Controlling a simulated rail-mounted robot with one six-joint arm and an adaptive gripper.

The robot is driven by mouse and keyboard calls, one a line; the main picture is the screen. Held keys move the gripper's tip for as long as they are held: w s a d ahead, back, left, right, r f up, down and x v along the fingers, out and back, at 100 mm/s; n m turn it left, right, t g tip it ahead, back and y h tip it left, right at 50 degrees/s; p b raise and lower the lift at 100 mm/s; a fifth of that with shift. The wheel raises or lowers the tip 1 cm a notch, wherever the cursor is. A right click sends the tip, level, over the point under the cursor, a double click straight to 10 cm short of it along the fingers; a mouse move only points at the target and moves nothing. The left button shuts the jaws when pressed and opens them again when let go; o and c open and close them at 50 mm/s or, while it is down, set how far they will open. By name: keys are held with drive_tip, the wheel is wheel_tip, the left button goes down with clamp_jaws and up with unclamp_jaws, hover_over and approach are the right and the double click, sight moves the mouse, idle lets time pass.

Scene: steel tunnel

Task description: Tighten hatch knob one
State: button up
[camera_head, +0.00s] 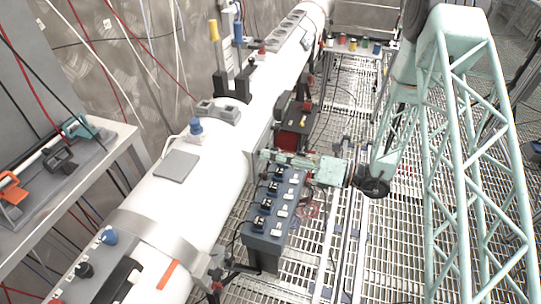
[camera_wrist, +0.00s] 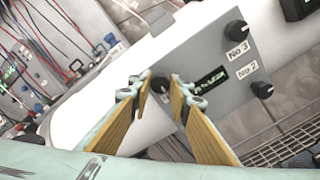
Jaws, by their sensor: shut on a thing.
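My gripper (camera_wrist: 162,88) is shut on a small black knob (camera_wrist: 160,84) in the wrist view, its yellow-padded fingers on either side of it. The knob sits on the lower left part of a grey hatch panel (camera_wrist: 205,50), and its label is hidden. Two more black knobs are on the panel's right side: No 3 (camera_wrist: 237,28) at the top and No 2 (camera_wrist: 262,90) below it. In the head view my gripper (camera_head: 264,156) reaches left to the side of the white pipe (camera_head: 215,165); the held knob cannot be made out there.
A blue-grey switch box (camera_head: 272,215) stands just below my gripper. A red-and-black unit (camera_head: 294,125) is behind it. A grey shelf with tools (camera_head: 75,190) is at the left. Metal grating (camera_head: 390,240) covers the floor at the right.

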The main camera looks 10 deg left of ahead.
drive_tip(key=o, duration=0.9)
drive_tip(key=shift+c, duration=0.2)
drive_tip(key=shift+d, duration=0.1)
drive_tip(key=d, duration=1.1)
drive_tip(key=shift+s+d, duration=0.35)
drive_tip(key=shift+d, duration=0.05)
